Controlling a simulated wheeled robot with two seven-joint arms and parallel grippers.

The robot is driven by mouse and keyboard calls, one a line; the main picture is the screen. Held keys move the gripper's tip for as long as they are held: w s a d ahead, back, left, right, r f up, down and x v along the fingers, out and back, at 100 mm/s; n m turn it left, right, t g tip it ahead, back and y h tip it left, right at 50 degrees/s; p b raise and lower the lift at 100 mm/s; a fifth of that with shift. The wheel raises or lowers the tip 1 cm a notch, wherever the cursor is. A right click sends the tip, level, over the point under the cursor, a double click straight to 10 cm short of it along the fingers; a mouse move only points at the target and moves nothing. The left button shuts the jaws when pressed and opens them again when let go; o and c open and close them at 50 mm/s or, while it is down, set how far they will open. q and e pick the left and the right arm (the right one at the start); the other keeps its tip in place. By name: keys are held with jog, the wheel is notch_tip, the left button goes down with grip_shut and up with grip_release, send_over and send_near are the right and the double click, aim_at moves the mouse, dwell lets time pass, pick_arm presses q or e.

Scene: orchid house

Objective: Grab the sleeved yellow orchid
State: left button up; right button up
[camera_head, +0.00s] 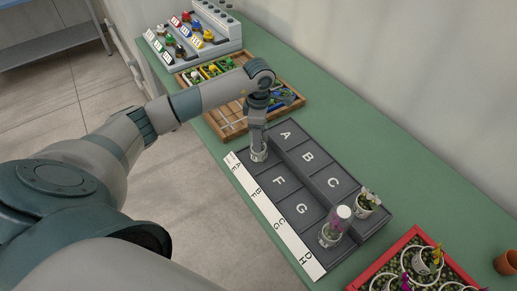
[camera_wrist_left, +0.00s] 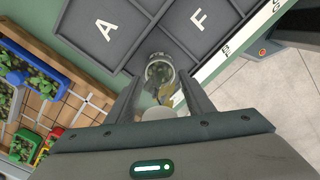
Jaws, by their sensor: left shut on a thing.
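In the head view my left gripper (camera_head: 258,143) points down over the front compartment at the rack's far left end. It is shut on the yellow orchid, whose clear pot (camera_head: 259,156) shows just below the fingers. In the left wrist view the fingers (camera_wrist_left: 158,96) close in from both sides on this plant. A yellowish part (camera_wrist_left: 173,99) and the round rim of the pot (camera_wrist_left: 160,70) show between them. A pale round shape covers part of the plant, and I cannot make out the sleeve clearly. My right gripper is not in view.
The dark lettered rack (camera_head: 291,205) holds a pink-sleeved plant (camera_head: 337,222) and a white-flowered plant (camera_head: 367,202) at its near end. A red-rimmed tray (camera_head: 383,258) stands nearer. A wooden crate (camera_head: 232,121) and a grey stand (camera_head: 222,43) lie beyond. Compartments F and G look empty.

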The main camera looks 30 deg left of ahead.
pick_arm(q)
jog(key=shift+r, duration=0.1)
jog(key=shift+r+b, duration=0.4)
jog(key=r, duration=0.1)
jog(key=r+b, duration=0.2)
jog(key=shift+w+d, duration=0.1)
jog(key=shift+d, duration=0.15)
jog(key=w+d+r+b, duration=0.2)
jog(key=d+r+b, duration=0.2)
jog(key=d+r, duration=0.3)
jog(key=shift+d, duration=2)
